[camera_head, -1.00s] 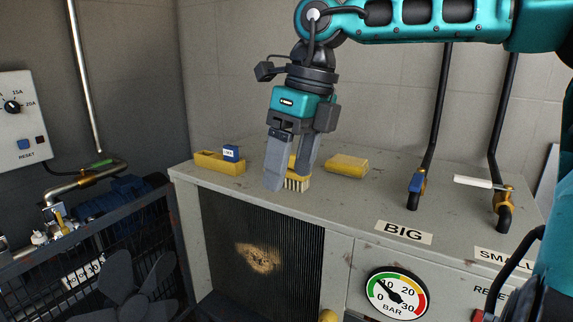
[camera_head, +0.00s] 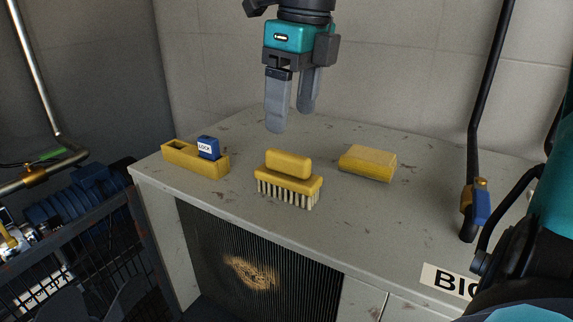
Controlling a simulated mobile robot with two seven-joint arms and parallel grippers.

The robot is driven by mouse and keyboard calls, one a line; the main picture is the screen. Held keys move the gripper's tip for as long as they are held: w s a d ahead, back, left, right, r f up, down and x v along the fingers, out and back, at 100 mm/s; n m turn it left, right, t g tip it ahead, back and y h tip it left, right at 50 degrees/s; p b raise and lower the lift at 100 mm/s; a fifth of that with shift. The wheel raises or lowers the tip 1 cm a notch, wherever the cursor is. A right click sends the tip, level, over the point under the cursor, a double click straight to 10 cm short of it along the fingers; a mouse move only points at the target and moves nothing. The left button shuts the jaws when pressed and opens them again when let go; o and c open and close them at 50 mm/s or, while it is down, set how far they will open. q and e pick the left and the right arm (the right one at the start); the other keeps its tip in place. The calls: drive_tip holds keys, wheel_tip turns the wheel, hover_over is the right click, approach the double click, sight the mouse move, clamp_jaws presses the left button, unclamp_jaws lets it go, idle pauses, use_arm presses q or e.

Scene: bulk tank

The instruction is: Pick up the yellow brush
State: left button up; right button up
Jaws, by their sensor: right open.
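The yellow brush (camera_head: 289,178) stands on the grey cabinet top, bristles down, with a raised yellow grip along its back. Its pale bristles face the front edge. My right gripper (camera_head: 291,120) points down above and behind the brush in the picture. Its two grey fingers are apart with nothing between them, and they do not touch the brush. My left gripper is not in view.
A yellow tray (camera_head: 181,157) with a blue LOCK block (camera_head: 208,147) sits left of the brush. A yellow sponge-like block (camera_head: 368,163) lies to its right. A black pipe with a blue-handled valve (camera_head: 481,205) rises at the right of the cabinet top (camera_head: 240,208).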

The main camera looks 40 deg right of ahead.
sight(286, 173)
drive_tip(key=shift+w+d+f, duration=0.1)
drive_tip(key=shift+w+f, duration=0.05)
drive_tip(key=f, duration=0.7)
drive_tip(key=shift+w, duration=0.4)
drive_tip(key=shift+w+d+f, duration=0.1)
drive_tip(key=shift+w+f, duration=0.15)
drive_tip(key=shift+f, duration=1.15)
drive_tip(key=shift+w+d+f, duration=0.1)
drive_tip(key=shift+w+f, duration=0.1)
drive_tip(key=shift+f, duration=1.15)
drive_tip(key=shift+c, duration=0.2)
drive_tip(key=c, duration=1.1)
